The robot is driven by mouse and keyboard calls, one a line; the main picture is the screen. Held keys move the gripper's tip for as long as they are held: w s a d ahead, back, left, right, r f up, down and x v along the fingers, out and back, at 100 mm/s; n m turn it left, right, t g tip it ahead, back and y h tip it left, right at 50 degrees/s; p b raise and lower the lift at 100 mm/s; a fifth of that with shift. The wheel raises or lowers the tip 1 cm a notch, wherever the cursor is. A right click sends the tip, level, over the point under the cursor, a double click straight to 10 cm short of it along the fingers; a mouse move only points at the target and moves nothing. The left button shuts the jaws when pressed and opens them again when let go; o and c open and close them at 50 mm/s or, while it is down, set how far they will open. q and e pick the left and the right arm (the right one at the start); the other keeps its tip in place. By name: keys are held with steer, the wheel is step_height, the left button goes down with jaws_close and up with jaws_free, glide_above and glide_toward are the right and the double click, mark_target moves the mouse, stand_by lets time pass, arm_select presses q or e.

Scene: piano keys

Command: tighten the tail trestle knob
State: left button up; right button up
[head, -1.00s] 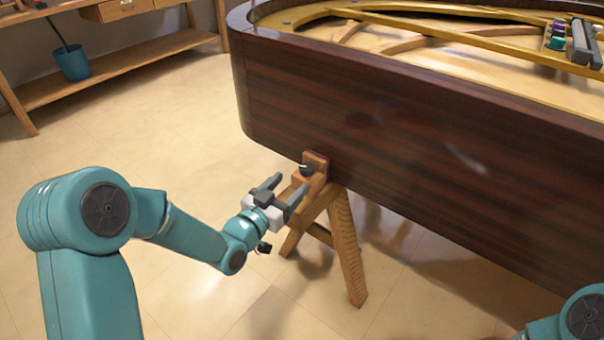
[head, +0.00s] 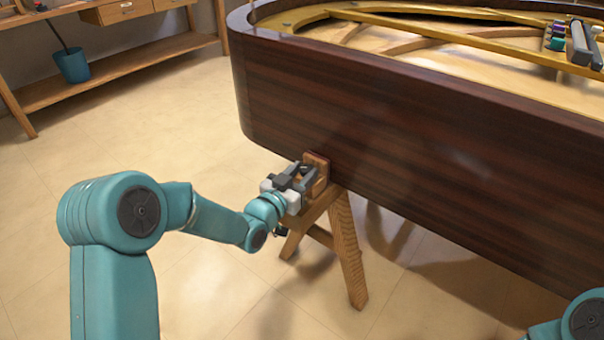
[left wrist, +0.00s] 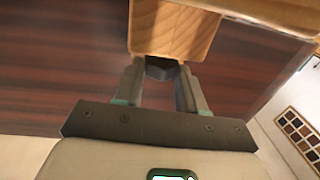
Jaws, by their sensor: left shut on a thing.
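The tail trestle (head: 346,250) is a wooden stand under the tail of the dark brown piano (head: 400,150). In the left wrist view its wooden block (left wrist: 172,28) shows at the top. The dark knob (left wrist: 160,68) sits just below that block, between the fingers. My left gripper (head: 307,172) is shut on the knob, one finger on each side of it; it also shows in the left wrist view (left wrist: 163,76). In the head view the fingers hide the knob. My right gripper is out of view; only a teal part of that arm shows at bottom right.
The piano's long side runs close beside the trestle block. A wooden workbench (head: 120,75) with a blue bucket (head: 72,65) stands at the upper left. A compartmented panel (left wrist: 300,135) shows at the right in the left wrist view. The floor left of the trestle is clear.

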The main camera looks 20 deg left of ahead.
arm_select(q)
steer(key=shift+w+a+m+h+b, duration=0.15)
steer(key=shift+m+h+b, duration=0.25)
steer(key=shift+h, duration=0.2)
steer(key=shift+a+m+g+h, duration=0.1)
steer(key=shift+m+g+h, duration=0.3)
steer(key=shift+h, duration=0.2)
steer(key=m+h, duration=0.1)
steer(key=m+g+h+p, duration=0.1)
steer(key=shift+w+a+r+g+h, duration=0.1)
steer(key=shift+a+r+g+h, duration=0.05)
steer(key=shift+r+g+h, duration=0.2)
steer(key=shift+f+m+g+h+p, duration=0.25)
steer(key=shift+m+g+h+p, duration=0.1)
steer(key=shift+m+h, duration=0.25)
steer(key=o, duration=1.1)
steer(key=p+v, duration=0.3)
steer(key=v, duration=1.3)
steer(key=shift+a+f, duration=0.1)
steer(key=shift+a, duration=0.1)
